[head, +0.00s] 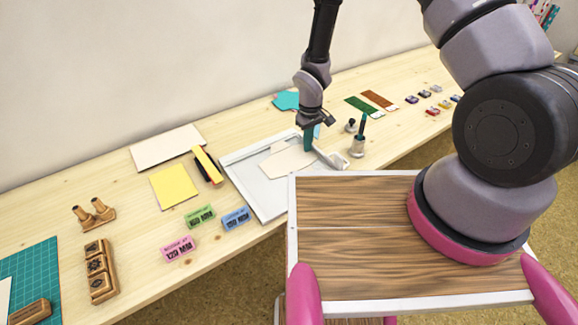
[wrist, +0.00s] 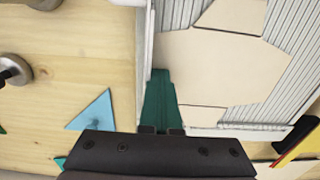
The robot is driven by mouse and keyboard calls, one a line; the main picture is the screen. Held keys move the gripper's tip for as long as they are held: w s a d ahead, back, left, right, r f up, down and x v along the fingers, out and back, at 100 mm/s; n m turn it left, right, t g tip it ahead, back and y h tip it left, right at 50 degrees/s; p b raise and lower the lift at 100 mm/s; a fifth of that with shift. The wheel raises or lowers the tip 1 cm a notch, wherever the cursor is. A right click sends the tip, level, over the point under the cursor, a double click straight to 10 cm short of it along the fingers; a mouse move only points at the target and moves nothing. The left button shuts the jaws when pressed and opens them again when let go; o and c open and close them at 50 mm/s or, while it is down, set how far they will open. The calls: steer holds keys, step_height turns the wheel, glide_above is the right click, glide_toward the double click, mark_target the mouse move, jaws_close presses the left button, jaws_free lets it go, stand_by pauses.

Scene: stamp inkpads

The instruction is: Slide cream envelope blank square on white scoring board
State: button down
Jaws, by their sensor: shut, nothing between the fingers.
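The cream envelope blank (head: 287,163) lies flat on the white scoring board (head: 243,188), toward its right end, and looks turned relative to the board's edges. In the wrist view the blank (wrist: 217,70) shows as a flat shape with flaps and crease lines, over the grooved board (wrist: 291,92). My gripper (head: 308,149) points down at the board's right end, at the blank's edge. In the wrist view its teal fingers (wrist: 160,76) are shut with nothing between them, beside the blank's left edge and near the board's side rail. I cannot tell whether they touch the blank.
A stamp-like tool with a metal base (head: 357,147) stands right of the board. A blue triangle (wrist: 92,112) lies just outside the rail. Labelled blocks (head: 200,217) sit in front of the board's left side. Yellow sheets (head: 174,187) lie to its left.

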steer(key=shift+d, duration=0.1)
steer(key=shift+r, duration=3.45)
steer(key=d+r+m+t, duration=0.25)
steer(key=d+r, duration=0.25)
steer(key=r, duration=0.9)
steer(key=d+r+m+t, duration=0.1)
steer(key=d+r+m, duration=0.3)
steer(key=r, duration=1)
steer(key=s+d+r+m+t+y, duration=0.1)
steer(key=s+d+r, duration=0.3)
steer(key=s+r, duration=0.5)
steer(key=s+d+r+m+t+y, duration=0.1)
steer(key=s+d+r+m+t, duration=0.1)
steer(key=s+r, duration=0.7)
steer(key=d+m, duration=0.1)
steer(key=d, duration=0.1)
steer(key=shift+s+d+t, duration=0.15)
steer(key=shift+d+t, duration=0.2)
steer(key=shift+d, duration=0.05)
steer(key=shift+a, duration=0.1)
